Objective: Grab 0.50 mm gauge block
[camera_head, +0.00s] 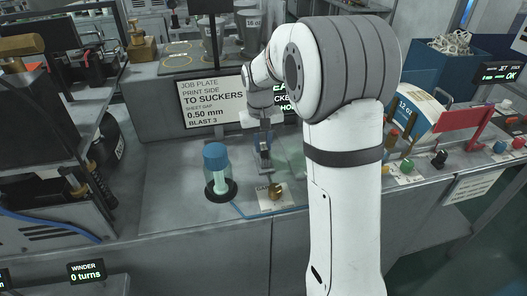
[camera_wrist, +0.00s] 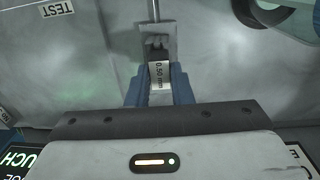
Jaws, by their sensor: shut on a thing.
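The gauge block (camera_wrist: 160,72), a small pale piece marked "0.50 mm", sits between the blue fingers of my gripper (camera_wrist: 158,84) in the wrist view. The fingers are shut on it from both sides. A grey strip with a dark shape on it extends beyond the block. In the head view my gripper (camera_head: 264,148) points down above the bench, between the blue-lidded jar and the white arm column. The block is too small there to make out clearly.
A blue-lidded jar (camera_head: 216,178) stands on a dark round base to the left. A brass knob (camera_head: 275,190) sits on a pale plate (camera_head: 263,204) just below my gripper. The job plate sign (camera_head: 208,108) stands behind, reading "0.50 mm". The bench left of the jar is clear.

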